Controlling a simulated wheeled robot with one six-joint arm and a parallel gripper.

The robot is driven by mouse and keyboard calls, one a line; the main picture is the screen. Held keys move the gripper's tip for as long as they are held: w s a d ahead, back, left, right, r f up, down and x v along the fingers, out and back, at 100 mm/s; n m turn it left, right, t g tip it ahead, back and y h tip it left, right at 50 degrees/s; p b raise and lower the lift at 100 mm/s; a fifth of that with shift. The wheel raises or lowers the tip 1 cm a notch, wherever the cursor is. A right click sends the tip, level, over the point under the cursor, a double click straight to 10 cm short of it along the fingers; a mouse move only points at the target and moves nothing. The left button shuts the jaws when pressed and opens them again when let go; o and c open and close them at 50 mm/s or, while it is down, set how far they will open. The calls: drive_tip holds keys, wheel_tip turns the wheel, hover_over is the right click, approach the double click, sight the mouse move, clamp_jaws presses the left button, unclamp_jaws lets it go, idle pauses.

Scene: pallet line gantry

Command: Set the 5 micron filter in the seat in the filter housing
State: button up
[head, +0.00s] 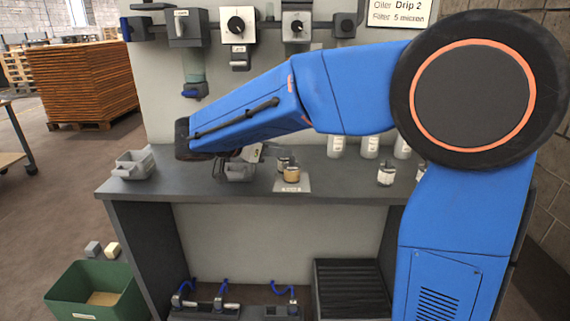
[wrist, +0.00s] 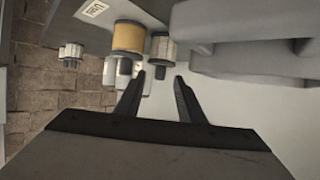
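Several small filter-like cylinders stand on the bench. A tan one (head: 291,174) sits on a white labelled card, with a paler one (head: 283,160) just behind it. In the wrist view the tan one (wrist: 128,38) and a white one (wrist: 162,50) are side by side, beyond my fingertips. I cannot read which is 5 micron. My gripper (wrist: 160,78) is open with nothing between its fingers, and looks apart from the cylinders. In the head view my arm mostly hides it. A wall unit (head: 187,28) with a clear bowl (head: 194,70) below may be the filter housing; its seat is not visible.
Grey bins stand on the bench at left (head: 133,166) and near my gripper (head: 239,173). White bottles (head: 370,147) stand at the back. Another small cylinder (head: 386,176) is at right. A green bin (head: 95,290) is on the floor.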

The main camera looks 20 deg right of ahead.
drive_tip(key=shift+x, duration=0.8)
clamp_jaws()
wheel_tip(320, 180, up, 10)
